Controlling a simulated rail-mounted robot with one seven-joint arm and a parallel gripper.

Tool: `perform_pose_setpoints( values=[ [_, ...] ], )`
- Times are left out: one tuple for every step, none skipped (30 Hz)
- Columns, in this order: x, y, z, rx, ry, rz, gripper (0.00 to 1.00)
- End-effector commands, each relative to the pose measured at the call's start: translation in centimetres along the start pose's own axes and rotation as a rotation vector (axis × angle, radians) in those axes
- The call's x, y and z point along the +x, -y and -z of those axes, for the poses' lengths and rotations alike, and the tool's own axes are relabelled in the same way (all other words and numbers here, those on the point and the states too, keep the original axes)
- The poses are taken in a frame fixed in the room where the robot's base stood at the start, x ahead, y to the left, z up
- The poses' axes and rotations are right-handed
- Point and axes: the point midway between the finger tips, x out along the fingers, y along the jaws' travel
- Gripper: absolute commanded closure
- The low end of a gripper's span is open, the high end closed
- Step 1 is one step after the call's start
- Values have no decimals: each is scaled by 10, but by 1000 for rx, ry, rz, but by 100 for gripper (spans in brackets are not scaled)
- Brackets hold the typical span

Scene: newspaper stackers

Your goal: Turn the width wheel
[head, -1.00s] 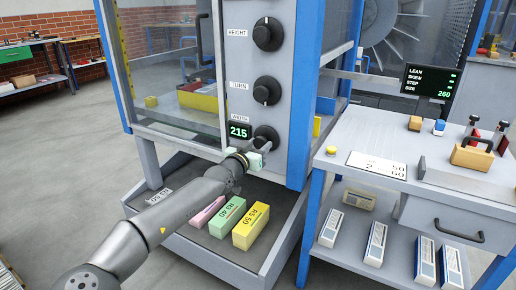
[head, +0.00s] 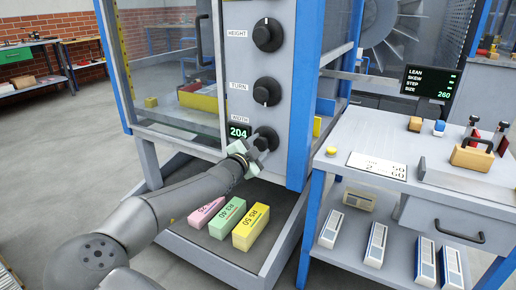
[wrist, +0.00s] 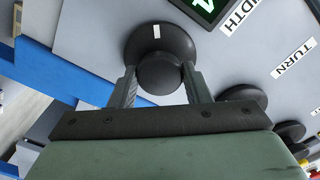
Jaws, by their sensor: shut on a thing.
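The width wheel (head: 265,138) is a dark round knob, lowest of three on the grey panel, under the label WIDTH. In the wrist view the wheel (wrist: 160,45) has a white mark on its rim and a round hub in front. My gripper (wrist: 160,85) is shut on the hub, one finger on each side. In the head view my gripper (head: 255,150) reaches up to the wheel from the lower left and covers part of it. The green display (head: 239,132) beside the wheel reads 204.
The TURN wheel (head: 266,91) and HEIGHT wheel (head: 267,34) sit above on the same panel. Pink, green and yellow blocks (head: 251,226) lie on the tray below. A screen (head: 430,83) at right shows SIZE 260. A grey table (head: 400,140) stands at right.

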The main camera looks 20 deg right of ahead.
Motion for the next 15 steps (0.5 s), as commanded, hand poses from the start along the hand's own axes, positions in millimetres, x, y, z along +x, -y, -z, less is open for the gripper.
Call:
perform_pose_setpoints(
  values=[
    [0, -2, -1, 41, 2, -3, 79],
    [0, -2, -1, 64, 2, -2, 79],
    [0, -2, -2, 93, 3, -3, 79],
    [0, -2, -2, 114, 2, -2, 79],
    [0, -2, -1, 135, 2, -2, 79],
    [0, -2, -1, 160, 2, -2, 79],
    [0, -2, -2, 177, 2, -2, 79],
    [0, -2, -1, 194, 2, -2, 79],
    [0, -2, -1, 215, 2, -2, 79],
    [0, -2, -1, 228, 1, -2, 79],
    [0, -2, -1, 241, 1, -2, 79],
    [0, -2, -1, 256, 1, -2, 79],
    [0, -2, -1, 266, 1, -2, 79],
    [0, -2, -1, 276, 1, -2, 79],
    [0, -1, -1, 286, 1, -1, 79]
  ],
)
